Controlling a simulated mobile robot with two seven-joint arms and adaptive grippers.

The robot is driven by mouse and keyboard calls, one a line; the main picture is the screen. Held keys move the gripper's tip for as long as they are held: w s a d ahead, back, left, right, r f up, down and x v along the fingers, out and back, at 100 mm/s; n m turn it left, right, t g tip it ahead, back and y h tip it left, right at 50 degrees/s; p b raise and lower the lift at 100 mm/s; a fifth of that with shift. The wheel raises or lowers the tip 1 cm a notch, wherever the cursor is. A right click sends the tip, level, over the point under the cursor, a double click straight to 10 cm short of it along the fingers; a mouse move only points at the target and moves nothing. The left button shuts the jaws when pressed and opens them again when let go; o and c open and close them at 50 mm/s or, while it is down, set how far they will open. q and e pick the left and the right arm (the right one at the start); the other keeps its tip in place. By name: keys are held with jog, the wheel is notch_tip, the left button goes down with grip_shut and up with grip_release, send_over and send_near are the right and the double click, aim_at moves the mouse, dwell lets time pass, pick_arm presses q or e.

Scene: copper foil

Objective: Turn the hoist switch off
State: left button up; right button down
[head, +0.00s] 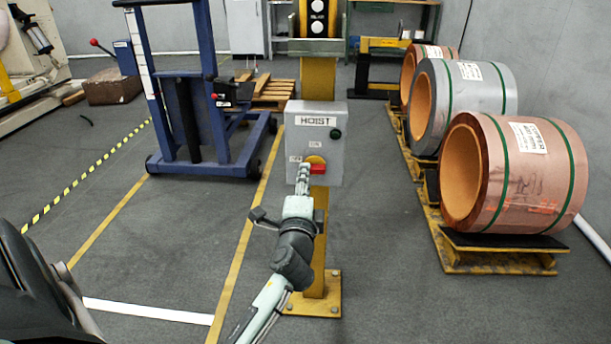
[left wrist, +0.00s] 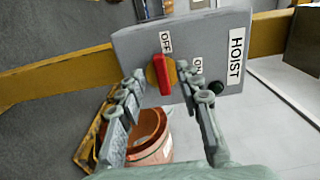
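The grey hoist box (head: 332,172) is mounted on a yellow post. Its rotary switch has a red handle (head: 318,169) on a yellow disc. In the left wrist view the red handle (left wrist: 164,75) lines up with the OFF label (left wrist: 167,39), while the ON label (left wrist: 197,68) is off to its side. My left gripper (head: 303,172) is in front of the box and partly hides the switch in the head view. In the left wrist view its fingers (left wrist: 167,80) are spread, one on each side of the switch, with gaps to the handle. My right gripper is out of view.
A dark green round button (head: 336,134) is on the box's upper right. A blue lifting frame (head: 213,160) stands to the left. Several foil coils (head: 515,175) lie on pallets to the right. The floor between post and coils is clear.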

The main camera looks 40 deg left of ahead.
pick_arm(q)
jog(key=v, duration=0.9)
jog(key=shift+s, duration=0.25)
